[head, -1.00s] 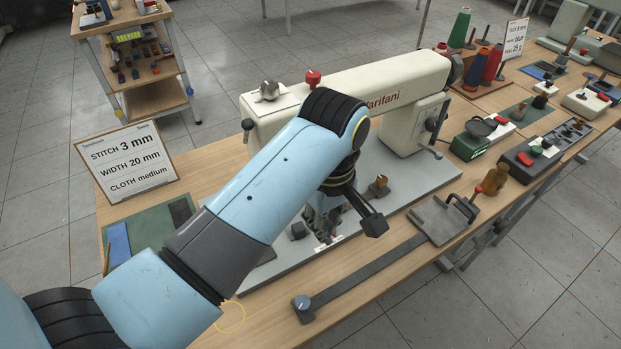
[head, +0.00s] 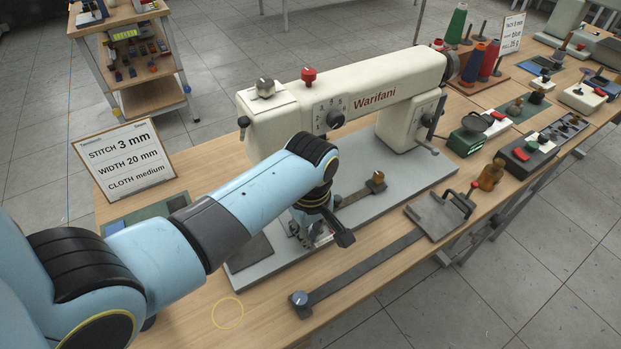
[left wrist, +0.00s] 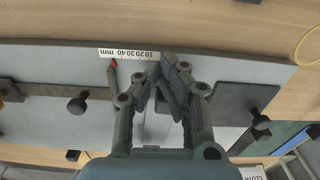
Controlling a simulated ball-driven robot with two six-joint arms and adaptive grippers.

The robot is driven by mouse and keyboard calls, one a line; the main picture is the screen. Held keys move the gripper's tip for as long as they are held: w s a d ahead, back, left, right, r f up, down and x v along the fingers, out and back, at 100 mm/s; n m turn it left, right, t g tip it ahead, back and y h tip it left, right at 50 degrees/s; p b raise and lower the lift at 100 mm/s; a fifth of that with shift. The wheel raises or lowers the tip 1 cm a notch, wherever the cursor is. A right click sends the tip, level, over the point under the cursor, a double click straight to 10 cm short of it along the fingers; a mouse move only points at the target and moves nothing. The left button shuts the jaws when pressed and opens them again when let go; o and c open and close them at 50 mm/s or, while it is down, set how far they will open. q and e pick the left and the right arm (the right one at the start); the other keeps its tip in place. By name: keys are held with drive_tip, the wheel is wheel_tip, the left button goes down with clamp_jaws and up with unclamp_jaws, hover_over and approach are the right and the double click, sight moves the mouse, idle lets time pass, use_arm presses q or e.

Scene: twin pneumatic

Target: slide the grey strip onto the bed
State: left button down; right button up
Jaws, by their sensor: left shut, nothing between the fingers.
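A dark grey strip (head: 180,200) shows on the green mat (head: 150,212) at the left of the table, partly hidden by my left arm. The pale grey bed (head: 408,185) lies under the white sewing machine (head: 355,97). A dark grey flat piece (head: 250,250) lies at the bed's left end; it also shows beside my fingers in the left wrist view (left wrist: 245,92). I cannot tell whether it is loose. My left gripper (head: 308,230) points down low over the bed, shut and empty; its fingertips (left wrist: 165,75) meet in the left wrist view. My right gripper is not in view.
A brown bar with a knob (head: 376,180) lies on the bed. A long dark rail (head: 365,268) with a grey plate (head: 437,216) runs along the front. A small ruler scale (left wrist: 126,54) is near my fingers. A sign (head: 125,160) stands at the left.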

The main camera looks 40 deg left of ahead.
use_arm(q)
drive_tip(key=shift+w+a+p, duration=0.2)
drive_tip(key=shift+w+a, duration=0.1)
drive_tip(key=shift+a, duration=0.45)
drive_tip(key=shift+w+a+p, duration=0.2)
drive_tip(key=shift+w+a, duration=0.05)
drive_tip(key=shift+a, duration=0.5)
drive_tip(key=shift+d, duration=0.15)
